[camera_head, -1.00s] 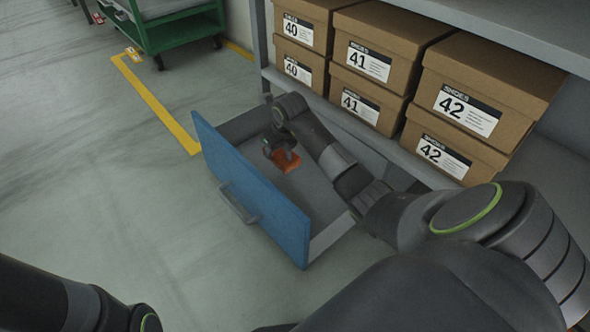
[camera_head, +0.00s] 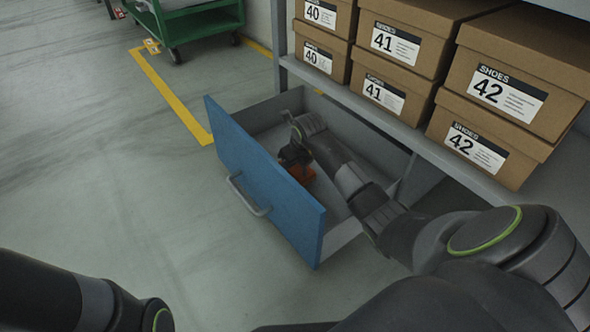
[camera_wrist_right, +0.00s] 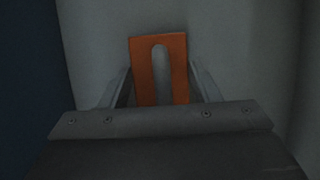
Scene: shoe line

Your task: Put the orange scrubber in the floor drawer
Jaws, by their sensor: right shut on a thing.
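The orange scrubber (camera_head: 302,174) is inside the open floor drawer, low between its walls; in the right wrist view the scrubber (camera_wrist_right: 159,66) is an orange piece with a long slot. My right gripper (camera_head: 293,158) reaches down into the drawer and is shut on it, with a finger on either side in the right wrist view (camera_wrist_right: 160,88). Whether the scrubber touches the drawer floor is hard to tell. The floor drawer (camera_head: 262,178) has a blue front with a grey handle and is pulled out under the shelf. My left arm shows at the lower left, its gripper out of frame.
Several brown shoe boxes (camera_head: 415,35) stand on the shelf (camera_head: 350,103) right above and behind the drawer. A green cart (camera_head: 190,25) stands at the back left. Yellow tape (camera_head: 172,97) marks the floor, which is clear left of the drawer.

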